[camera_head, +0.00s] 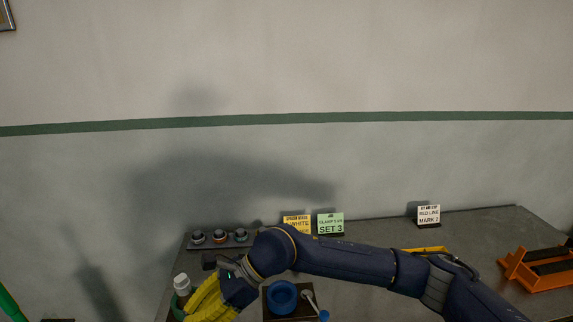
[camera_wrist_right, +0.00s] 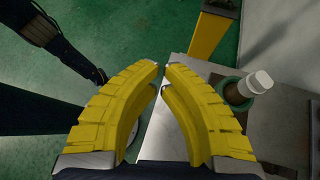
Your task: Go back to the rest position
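My right arm crosses the head view from the lower right. Its yellow-fingered gripper (camera_head: 205,300) hangs over the left end of the table, close to a white-capped bottle (camera_head: 182,284). In the right wrist view the two fingertips (camera_wrist_right: 162,70) curve toward each other with a narrow gap, and nothing shows between them. The white-capped bottle (camera_wrist_right: 260,82) stands in a green round holder (camera_wrist_right: 234,93), to the right of the fingers and apart from them. My left gripper is not seen in the head view; a dark arm link of mine shows at the wrist view's upper left.
The grey table (camera_head: 378,236) carries a blue round dish (camera_head: 282,296), a row of small fittings (camera_head: 220,237), sign cards (camera_head: 330,223) and an orange rack (camera_head: 535,268). A yellow post (camera_wrist_right: 208,38) stands beyond the table edge. Free air lies above the table.

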